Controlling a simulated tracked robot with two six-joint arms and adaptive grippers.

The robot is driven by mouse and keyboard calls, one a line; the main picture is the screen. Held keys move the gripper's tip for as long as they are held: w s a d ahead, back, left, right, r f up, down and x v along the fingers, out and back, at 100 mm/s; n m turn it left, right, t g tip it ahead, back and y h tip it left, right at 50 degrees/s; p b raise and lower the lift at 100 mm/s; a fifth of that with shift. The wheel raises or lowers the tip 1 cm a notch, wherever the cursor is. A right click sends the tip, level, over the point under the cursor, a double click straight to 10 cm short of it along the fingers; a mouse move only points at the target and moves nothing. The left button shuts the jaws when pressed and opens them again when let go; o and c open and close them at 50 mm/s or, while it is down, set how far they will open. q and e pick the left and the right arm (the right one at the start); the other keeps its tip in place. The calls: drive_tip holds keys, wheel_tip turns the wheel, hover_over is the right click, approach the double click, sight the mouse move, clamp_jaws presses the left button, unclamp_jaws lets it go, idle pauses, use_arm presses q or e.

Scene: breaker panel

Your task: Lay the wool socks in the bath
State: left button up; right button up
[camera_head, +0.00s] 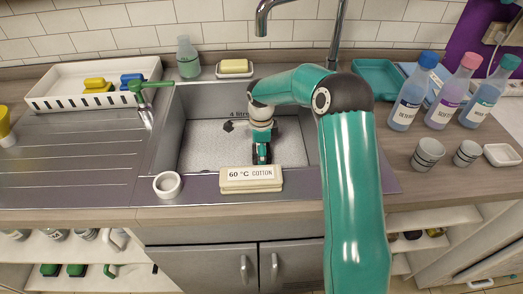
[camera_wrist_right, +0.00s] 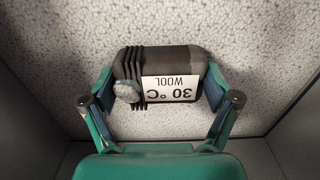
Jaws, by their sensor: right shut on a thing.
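The wool socks (camera_wrist_right: 165,60) are a dark rolled bundle with a white label reading "30 °C WOOL", seen in the right wrist view. My right gripper (camera_wrist_right: 160,86) is shut on the bundle, one finger at each end. In the head view the right gripper (camera_head: 262,154) points down inside the sink bath (camera_head: 205,155), whose speckled whitish surface lies below it. I cannot tell whether the bundle touches that surface. My left gripper is not in view.
A "60 °C COTTON" block (camera_head: 251,180) and a white ring (camera_head: 167,185) sit on the front edge. A white tray (camera_head: 60,103) with yellow and blue items stands left. The tap (camera_head: 337,35) rises behind.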

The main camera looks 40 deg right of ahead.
drive_tip(key=shift+f, duration=0.15)
drive_tip(key=o, duration=0.9)
drive_tip(key=shift+r, duration=0.55)
wheel_tip(320, 180, up, 7)
drive_tip(key=shift+f, duration=0.1)
